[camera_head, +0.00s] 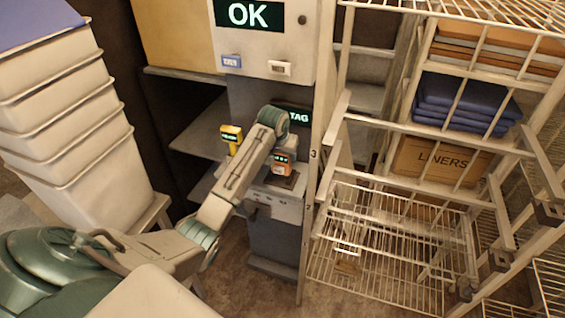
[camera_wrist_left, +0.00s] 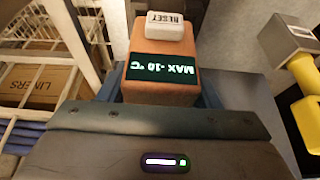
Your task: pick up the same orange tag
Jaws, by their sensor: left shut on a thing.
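The orange tag (camera_head: 281,166) is a small block at the front of the grey stand, below the green-lit TAG sign (camera_head: 298,117). In the left wrist view the orange tag (camera_wrist_left: 158,93) shows a dark screen reading MAX -10 °C and a white RESET button (camera_wrist_left: 166,22). My left gripper (camera_head: 287,155) reaches down over the stand and is shut on the orange tag. In the left wrist view, dark bluish finger parts show at either side of the tag, and the gripper body hides its near end. My right gripper is in neither view.
A yellow device (camera_head: 231,137) stands just left of my left forearm. A wire rack with baskets (camera_head: 390,250) and a LINERS box (camera_head: 440,162) is close on the right. Stacked white bins (camera_head: 75,110) stand at the left. An OK panel (camera_head: 262,45) is above.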

